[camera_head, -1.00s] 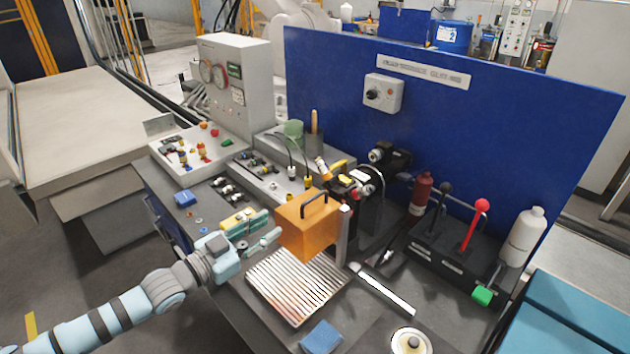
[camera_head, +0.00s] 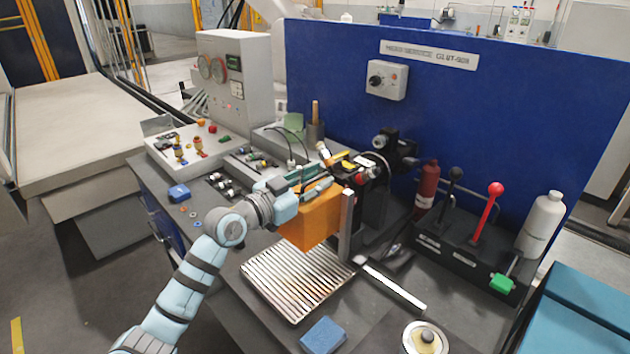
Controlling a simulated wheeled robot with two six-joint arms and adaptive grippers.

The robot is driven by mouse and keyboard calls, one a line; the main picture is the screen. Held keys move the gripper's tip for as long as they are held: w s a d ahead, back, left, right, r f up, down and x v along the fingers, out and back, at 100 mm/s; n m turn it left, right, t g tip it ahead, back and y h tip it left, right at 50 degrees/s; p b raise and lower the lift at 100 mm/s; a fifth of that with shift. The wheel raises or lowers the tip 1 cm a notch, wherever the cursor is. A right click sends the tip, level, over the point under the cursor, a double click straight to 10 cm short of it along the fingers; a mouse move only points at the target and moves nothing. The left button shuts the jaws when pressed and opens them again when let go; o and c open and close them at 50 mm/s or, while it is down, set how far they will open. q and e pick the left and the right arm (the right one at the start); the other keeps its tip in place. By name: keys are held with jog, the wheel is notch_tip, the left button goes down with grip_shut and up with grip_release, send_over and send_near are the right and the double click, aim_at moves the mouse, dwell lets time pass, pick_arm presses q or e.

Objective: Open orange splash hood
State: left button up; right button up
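The orange splash hood (camera_head: 312,222) is a box-like cover in front of the dark machine spindle, above the ribbed metal tray (camera_head: 295,280). It looks closed. My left gripper (camera_head: 318,180) reaches in from the left, just over the hood's top edge, where the handle was seen. Its two fingers look apart, one on the far side and one on the near side. I cannot tell whether they touch the handle. My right gripper is not in view.
A grey post (camera_head: 346,225) stands at the hood's right edge. Black and red levers (camera_head: 487,212) and a white bottle (camera_head: 541,225) stand at the right. A blue sponge (camera_head: 323,335) lies in front. A blue panel (camera_head: 490,110) closes off the back.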

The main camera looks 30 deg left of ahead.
pick_arm(q)
grip_shut()
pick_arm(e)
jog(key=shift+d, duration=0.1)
pick_arm(q)
jog(key=shift+d, duration=0.1)
jog(key=shift+s+d+p, duration=0.15)
jog(key=shift+d+p, duration=0.25)
jog(key=s+d+p, duration=0.2)
jog(key=d, duration=0.5)
jog(key=s+d+p, duration=0.2)
jog(key=s+d, duration=0.1)
jog(key=d, duration=0.4)
jog(key=shift+d, duration=0.15)
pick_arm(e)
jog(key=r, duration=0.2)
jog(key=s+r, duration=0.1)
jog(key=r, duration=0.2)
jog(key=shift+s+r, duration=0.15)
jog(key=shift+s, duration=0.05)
